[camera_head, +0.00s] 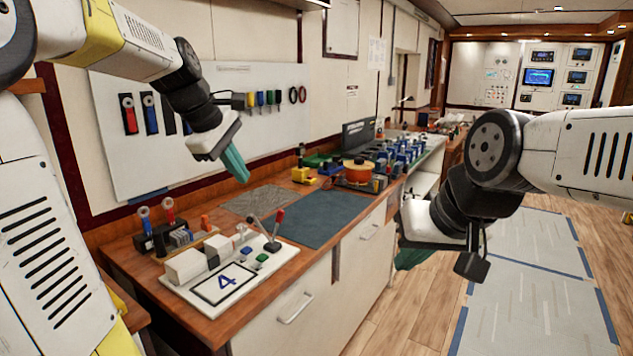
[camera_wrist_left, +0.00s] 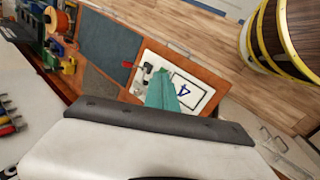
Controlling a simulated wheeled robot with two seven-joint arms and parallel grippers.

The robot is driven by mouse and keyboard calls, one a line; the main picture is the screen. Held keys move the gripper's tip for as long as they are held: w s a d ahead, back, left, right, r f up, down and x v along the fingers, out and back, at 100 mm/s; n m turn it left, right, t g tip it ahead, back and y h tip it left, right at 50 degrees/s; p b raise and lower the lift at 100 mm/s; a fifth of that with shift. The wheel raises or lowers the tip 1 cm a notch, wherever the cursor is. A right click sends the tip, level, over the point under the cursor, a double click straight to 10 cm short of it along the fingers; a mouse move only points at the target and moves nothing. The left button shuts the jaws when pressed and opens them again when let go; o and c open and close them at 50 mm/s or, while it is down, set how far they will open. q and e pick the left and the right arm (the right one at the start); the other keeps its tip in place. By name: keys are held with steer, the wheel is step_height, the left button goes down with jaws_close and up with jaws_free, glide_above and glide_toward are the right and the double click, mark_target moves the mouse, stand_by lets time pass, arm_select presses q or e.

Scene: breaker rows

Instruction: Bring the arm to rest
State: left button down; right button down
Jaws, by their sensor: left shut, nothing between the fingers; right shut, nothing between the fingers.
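My left gripper (camera_head: 236,166) has teal fingers, shut and empty. It hangs in the air above the wooden workbench, in front of the white tool board. In the left wrist view its teal fingers (camera_wrist_left: 162,92) show against the white panel marked 4. My right gripper (camera_head: 414,254) is at the right, in front of the bench drawers and over the floor side. Its teal fingers are shut, partly hidden by the wrist. The white panel (camera_head: 222,286) marked 4 lies on the near end of the bench, with a red-knobbed lever and small coloured buttons.
The wooden workbench (camera_head: 300,262) holds a dark blue mat (camera_head: 325,217), a grey mat (camera_head: 258,200), an orange spool (camera_head: 357,171) and several blue parts behind. The tool board (camera_head: 200,140) stands on the wall. Floor mats (camera_head: 530,280) lie at the right. Air above the blue mat is clear.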

arm_select(q)
steer(key=s+d+f+m, duration=0.1)
steer(key=s+f+m, duration=0.2)
steer(key=s+m, duration=0.4)
steer(key=s+d+f+m+t+y, duration=0.1)
steer(key=s+f+m, duration=0.3)
steer(key=s, duration=0.9)
steer(key=m, duration=0.3)
steer(key=shift+s+d+f+t, duration=0.2)
steer(key=shift+s+t, duration=0.1)
